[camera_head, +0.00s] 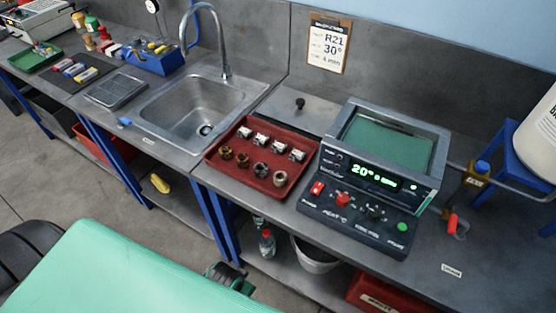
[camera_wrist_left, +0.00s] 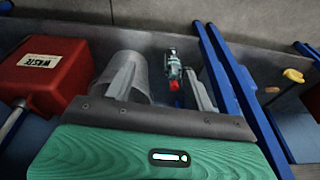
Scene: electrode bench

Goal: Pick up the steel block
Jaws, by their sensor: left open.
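Several small silver-grey blocks stand in the back row of a red tray (camera_head: 212,154) on the bench in the head view; one is a pale metal block (camera_head: 262,140). I cannot tell which one is the steel block. Brown and grey round pieces (camera_head: 261,170) stand in the tray's front row. My left gripper (camera_wrist_left: 162,84) is open and empty in the left wrist view. It faces the lower shelf under the bench, apart from the tray. My right gripper is not in view.
A control unit with a green display (camera_head: 374,178) stands right of the tray. A sink (camera_head: 195,110) lies to its left. Below the bench are a bottle (camera_head: 267,243), a white bucket (camera_head: 316,256) and a red waste box (camera_wrist_left: 45,75). Blue legs (camera_wrist_left: 235,75) stand close by.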

